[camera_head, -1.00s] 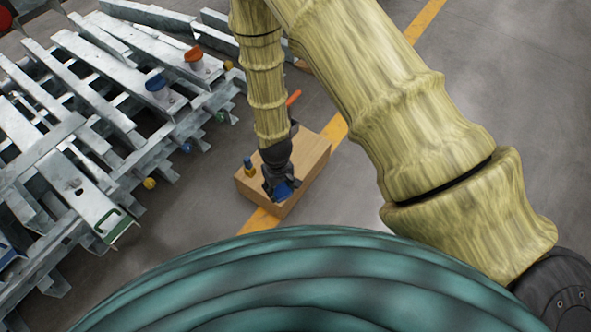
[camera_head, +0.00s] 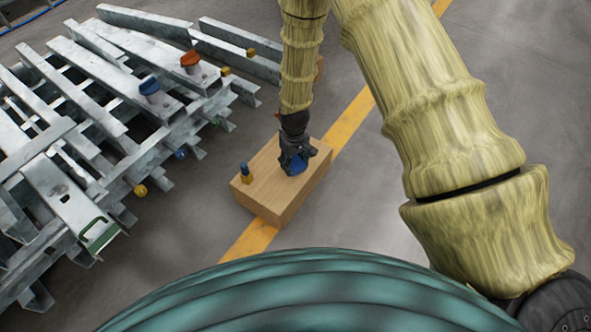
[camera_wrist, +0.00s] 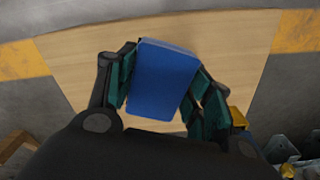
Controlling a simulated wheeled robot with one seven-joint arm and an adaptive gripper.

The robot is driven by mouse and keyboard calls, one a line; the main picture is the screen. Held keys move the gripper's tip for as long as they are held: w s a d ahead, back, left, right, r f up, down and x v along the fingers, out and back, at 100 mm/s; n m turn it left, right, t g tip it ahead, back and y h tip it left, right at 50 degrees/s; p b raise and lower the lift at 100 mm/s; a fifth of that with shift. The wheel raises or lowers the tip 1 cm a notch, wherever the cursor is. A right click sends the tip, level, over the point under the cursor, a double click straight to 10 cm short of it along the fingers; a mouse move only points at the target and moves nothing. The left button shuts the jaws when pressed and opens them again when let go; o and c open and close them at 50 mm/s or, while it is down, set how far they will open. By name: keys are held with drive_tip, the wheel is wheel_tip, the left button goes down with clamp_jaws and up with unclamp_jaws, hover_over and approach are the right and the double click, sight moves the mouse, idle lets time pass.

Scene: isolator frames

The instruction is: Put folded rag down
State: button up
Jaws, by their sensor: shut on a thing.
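The folded rag (camera_wrist: 163,80) is blue and block-shaped. It sits between the green-padded fingers of my gripper (camera_wrist: 160,95) in the wrist view, and my gripper is shut on it. In the head view my gripper (camera_head: 294,163) is over the top of a wooden box (camera_head: 270,205), with the blue rag (camera_head: 298,164) showing at its fingertips. The box top also shows behind the rag in the wrist view (camera_wrist: 90,55). I cannot tell whether the rag touches the box top.
A small blue and yellow object (camera_head: 246,173) stands on the box's left end. A rack of grey metal beams (camera_head: 75,190) fills the left, with a blue-capped (camera_head: 150,88) and an orange-capped item (camera_head: 191,62) on it. The floor to the right is clear.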

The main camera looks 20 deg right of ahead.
sight(295, 167)
drive_tip(key=shift+w+d+f, duration=0.15)
drive_tip(key=shift+w+d, duration=0.05)
drive_tip(key=shift+w, duration=0.1)
wheel_tip(295, 167, down, 3)
drive_tip(key=b, duration=0.2)
drive_tip(key=shift+f+b, duration=0.2)
drive_tip(key=shift+b, duration=0.15)
drive_tip(key=o, duration=1.1)
